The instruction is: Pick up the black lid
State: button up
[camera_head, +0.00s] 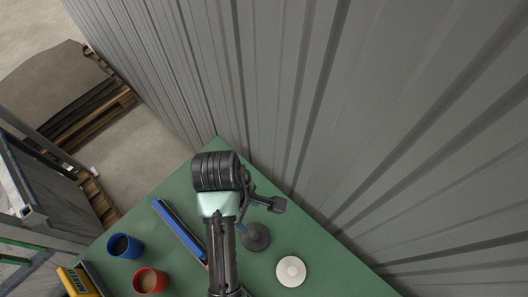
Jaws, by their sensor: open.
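A dark grey to black round lid (257,237) lies on the green table (330,270), just right of my arm. A small knob seems to stand at its middle, and its left edge is close to or partly behind my arm. My gripper (262,204) is above the table, up and slightly right of the lid in the picture, apart from it as far as I can see. One dark finger pad shows clearly; the other is largely hidden by the wrist. It is open, and nothing shows in it.
A white round lid (291,271) lies right of the dark one. Left of my arm are a blue long object (180,232), a blue cup (124,246), a red cup (150,281) and a yellow item (77,281). A corrugated grey wall (400,120) borders the table's far right edge.

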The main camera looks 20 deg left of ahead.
send_over(255, 234)
jog(key=f, duration=0.7)
jog(key=shift+a+f, duration=0.25)
jog(key=shift+a, duration=0.1)
jog(key=shift+d+f, duration=0.15)
jog(key=shift+f, duration=1.25)
jog(key=shift+d+f, duration=0.15)
jog(key=shift+f, duration=1.25)
jog(key=shift+c, duration=0.4)
grip_shut()
